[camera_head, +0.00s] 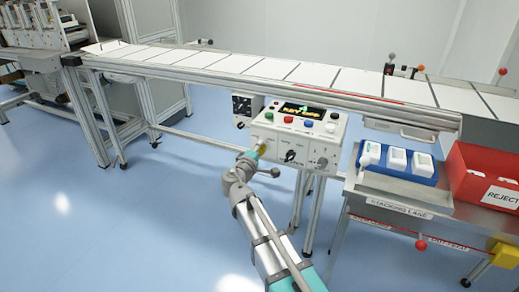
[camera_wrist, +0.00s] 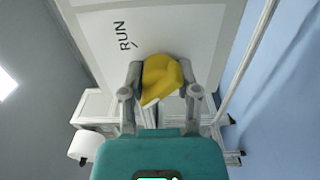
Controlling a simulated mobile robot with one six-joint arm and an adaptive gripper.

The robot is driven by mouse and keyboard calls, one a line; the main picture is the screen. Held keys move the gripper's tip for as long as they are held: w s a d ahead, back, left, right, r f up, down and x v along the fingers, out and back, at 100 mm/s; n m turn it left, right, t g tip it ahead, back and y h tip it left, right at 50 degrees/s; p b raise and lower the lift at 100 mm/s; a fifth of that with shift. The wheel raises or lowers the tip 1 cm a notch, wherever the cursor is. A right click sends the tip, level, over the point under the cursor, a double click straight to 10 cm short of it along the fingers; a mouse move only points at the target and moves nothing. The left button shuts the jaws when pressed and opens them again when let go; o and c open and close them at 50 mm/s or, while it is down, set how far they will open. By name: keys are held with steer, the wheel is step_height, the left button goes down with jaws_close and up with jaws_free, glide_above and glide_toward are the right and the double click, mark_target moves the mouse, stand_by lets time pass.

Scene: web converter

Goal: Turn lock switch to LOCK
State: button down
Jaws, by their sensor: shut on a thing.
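The yellow lock switch knob (camera_wrist: 162,76) sits on the white front panel of the control box (camera_head: 296,135). The word RUN is printed on the panel beside it, with a short tick mark, in the wrist view. No LOCK label is visible there. My gripper (camera_wrist: 160,84) is shut on the knob, one finger on each side. In the head view my gripper (camera_head: 251,156) reaches the left end of the box front, and the knob (camera_head: 262,149) shows only as a small yellow patch, partly hidden.
Two black knobs and several coloured buttons are on the box, right of and above my gripper. The conveyor (camera_head: 240,65) runs above and behind. A blue tray (camera_head: 402,174) with white items and a red REJECT bin (camera_head: 462,190) stand right. The floor to the left is clear.

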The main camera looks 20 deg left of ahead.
steer(key=shift+a, duration=0.1)
stand_by(0.3)
steer(key=shift+c, duration=1.7)
jaws_free()
steer(key=s, duration=1.2)
steer(key=shift+a, duration=0.4)
steer(key=shift+s, duration=0.1)
